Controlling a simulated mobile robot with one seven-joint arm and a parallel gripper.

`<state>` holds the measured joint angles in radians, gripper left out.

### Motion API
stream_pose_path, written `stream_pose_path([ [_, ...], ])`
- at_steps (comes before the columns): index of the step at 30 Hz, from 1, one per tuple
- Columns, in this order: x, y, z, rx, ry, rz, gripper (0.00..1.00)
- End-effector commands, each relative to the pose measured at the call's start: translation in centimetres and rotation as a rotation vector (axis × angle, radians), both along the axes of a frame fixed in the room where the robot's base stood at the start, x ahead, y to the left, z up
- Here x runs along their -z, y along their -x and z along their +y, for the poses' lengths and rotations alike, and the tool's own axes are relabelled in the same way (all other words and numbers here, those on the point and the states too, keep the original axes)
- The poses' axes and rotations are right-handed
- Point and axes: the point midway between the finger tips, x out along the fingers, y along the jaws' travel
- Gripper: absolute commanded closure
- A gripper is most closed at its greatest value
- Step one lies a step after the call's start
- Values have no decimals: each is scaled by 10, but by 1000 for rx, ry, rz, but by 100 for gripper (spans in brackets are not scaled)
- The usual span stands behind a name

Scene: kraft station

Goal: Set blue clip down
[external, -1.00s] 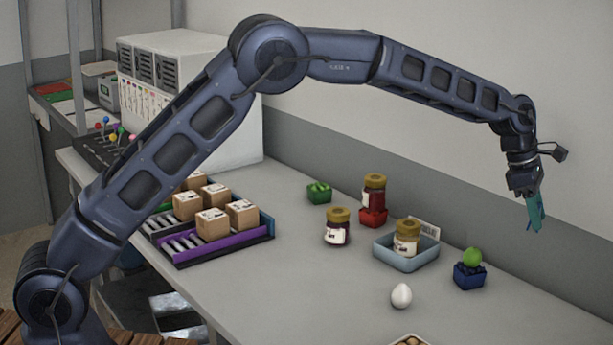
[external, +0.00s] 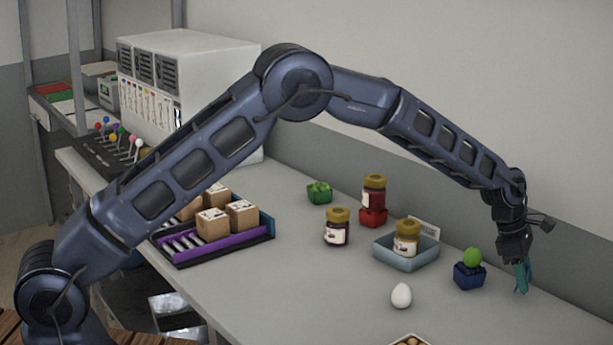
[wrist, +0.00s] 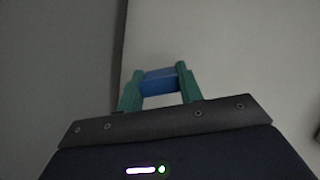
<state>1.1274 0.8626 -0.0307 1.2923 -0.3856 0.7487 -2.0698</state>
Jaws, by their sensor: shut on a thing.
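My gripper (external: 522,278) has teal fingers and hangs pointing down at the right side of the grey table, close to the tabletop. In the wrist view its two fingers (wrist: 160,88) are shut on the blue clip (wrist: 160,81), which shows as a blue block between the fingertips. In the external view the clip is mostly hidden by the fingers. I cannot tell whether the clip touches the table.
A dark blue box (external: 469,276) with a green ball-like thing (external: 472,257) stands just left of my gripper. A white egg (external: 401,295), a blue-grey tray (external: 382,257) and several jars stand farther left. The tabletop (external: 560,315) right of and in front of my gripper is clear.

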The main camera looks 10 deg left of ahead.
Motion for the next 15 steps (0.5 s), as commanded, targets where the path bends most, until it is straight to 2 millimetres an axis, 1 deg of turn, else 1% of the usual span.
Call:
stream_pose_path([
  [1,9,0,1,0,-2,2,85],
  [4,19,0,1,0,-2,2,85],
  [15,23,0,0,-1,-1,1,85],
])
